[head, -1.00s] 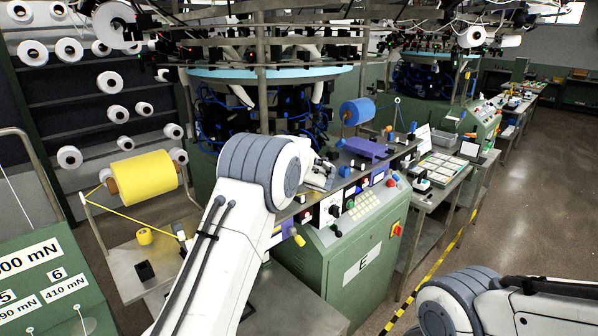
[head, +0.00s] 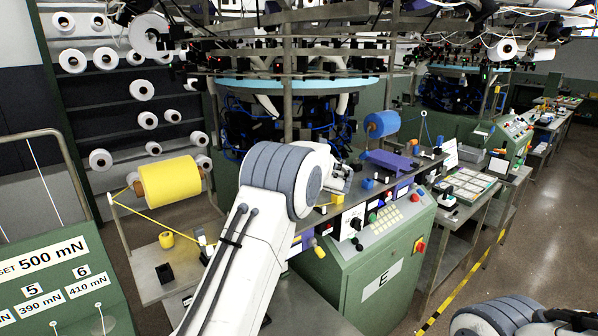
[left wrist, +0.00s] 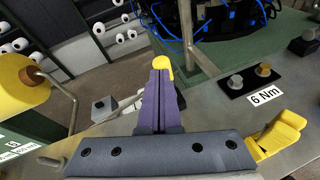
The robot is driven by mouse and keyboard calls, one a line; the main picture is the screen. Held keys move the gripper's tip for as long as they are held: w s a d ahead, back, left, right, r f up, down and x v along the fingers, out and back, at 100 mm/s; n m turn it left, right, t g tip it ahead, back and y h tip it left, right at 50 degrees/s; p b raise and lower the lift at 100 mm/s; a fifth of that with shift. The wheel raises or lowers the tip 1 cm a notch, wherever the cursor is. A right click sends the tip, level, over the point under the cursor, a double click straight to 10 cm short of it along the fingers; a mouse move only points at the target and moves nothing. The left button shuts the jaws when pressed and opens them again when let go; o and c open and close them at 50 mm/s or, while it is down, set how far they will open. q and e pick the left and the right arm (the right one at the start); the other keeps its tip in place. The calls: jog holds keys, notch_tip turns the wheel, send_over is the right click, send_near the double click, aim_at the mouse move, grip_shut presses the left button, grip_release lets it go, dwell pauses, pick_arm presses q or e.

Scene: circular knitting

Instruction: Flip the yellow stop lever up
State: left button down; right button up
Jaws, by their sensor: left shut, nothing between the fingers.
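A blocky yellow lever (head: 337,198) shows at the panel's front edge, just below my left gripper. In the left wrist view the yellow lever (left wrist: 278,132) lies to the right of the gripper body, apart from the fingers. My left gripper (left wrist: 161,72) is shut and empty, its two purplish fingers side by side. In the head view my own wrist hides the fingertips. A small yellow shape shows just beyond them in the wrist view; I cannot tell what it is.
The green control cabinet (head: 375,292) carries knobs and buttons, with a yellow cylinder (head: 320,252) at its left end. A steel column (left wrist: 190,35) rises near a plate marked 6 Nm (left wrist: 265,95). A yellow spool (head: 170,181) and a black cube (head: 164,273) are to the left.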

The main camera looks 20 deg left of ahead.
pick_arm(q)
jog(key=shift+a+r, duration=0.25)
jog(key=shift+r, duration=0.15)
jog(key=r+b+v, duration=0.1)
jog(key=b+v, duration=0.1)
jog(key=v, duration=0.4)
jog(key=a+r+b+v, duration=0.1)
jog(key=b+v, duration=0.1)
jog(key=v, duration=0.4)
jog(key=shift+s+d+r+b, duration=0.25)
jog(key=shift+r+b, duration=0.1)
jog(key=shift+r, duration=0.1)
